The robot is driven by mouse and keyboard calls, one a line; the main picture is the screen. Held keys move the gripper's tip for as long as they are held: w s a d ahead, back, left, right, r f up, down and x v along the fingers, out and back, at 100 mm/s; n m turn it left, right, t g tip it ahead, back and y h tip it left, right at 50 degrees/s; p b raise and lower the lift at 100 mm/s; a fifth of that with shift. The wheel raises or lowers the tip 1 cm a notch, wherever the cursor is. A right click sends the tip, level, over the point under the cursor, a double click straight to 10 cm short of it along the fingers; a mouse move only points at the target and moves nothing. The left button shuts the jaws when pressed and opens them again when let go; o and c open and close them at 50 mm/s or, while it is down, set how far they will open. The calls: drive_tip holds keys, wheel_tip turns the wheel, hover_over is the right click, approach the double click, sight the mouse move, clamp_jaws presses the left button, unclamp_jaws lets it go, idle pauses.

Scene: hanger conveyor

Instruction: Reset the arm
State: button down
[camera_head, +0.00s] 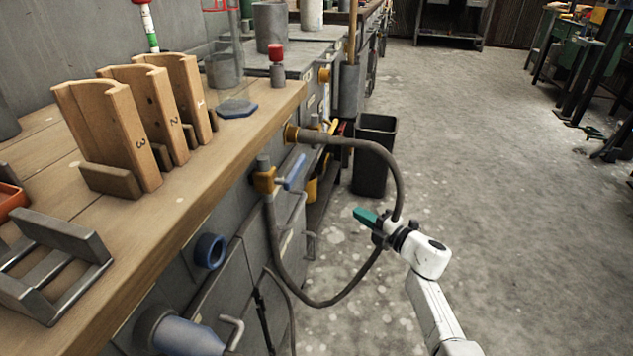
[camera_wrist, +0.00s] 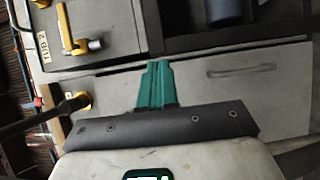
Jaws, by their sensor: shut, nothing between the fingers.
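My gripper (camera_head: 364,216) has green fingers and sits at the end of my white arm in the head view, low over the floor to the right of the bench. The green fingers (camera_wrist: 157,86) also show in the wrist view, pressed together with nothing between them. They point toward the grey cabinet front (camera_wrist: 225,85). A dark hose (camera_head: 399,180) loops from the bench side down and passes close by my gripper; I cannot tell whether it touches.
A wooden bench (camera_head: 215,165) runs along the left, with numbered wooden holders (camera_head: 128,125) and a grey metal rack (camera_head: 60,250) on top. Yellow valves and pipes stick out from its side. A black bin (camera_head: 374,165) stands beyond.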

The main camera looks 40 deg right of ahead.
drive_tip(key=s+a+f+m+g+h, duration=0.3)
drive_tip(key=s+m+g+h, duration=0.2)
drive_tip(key=s+m, duration=0.4)
drive_tip(key=s+a+f+m+g+h, duration=0.3)
drive_tip(key=s+f+m+g+h, duration=0.15)
drive_tip(key=s+m, duration=0.45)
drive_tip(key=s+a+m+g+y, duration=0.2)
drive_tip(key=s+a+g+y, duration=0.45)
drive_tip(key=s+a, duration=1.1)
wheel_tip(320, 180, up, 32)
drive_tip(key=s+d+p, duration=0.1)
drive_tip(key=p, duration=3.1)
drive_tip(key=shift+s+d+g, duration=0.25)
drive_tip(key=shift+s+g, duration=0.1)
drive_tip(key=shift+g, duration=0.05)
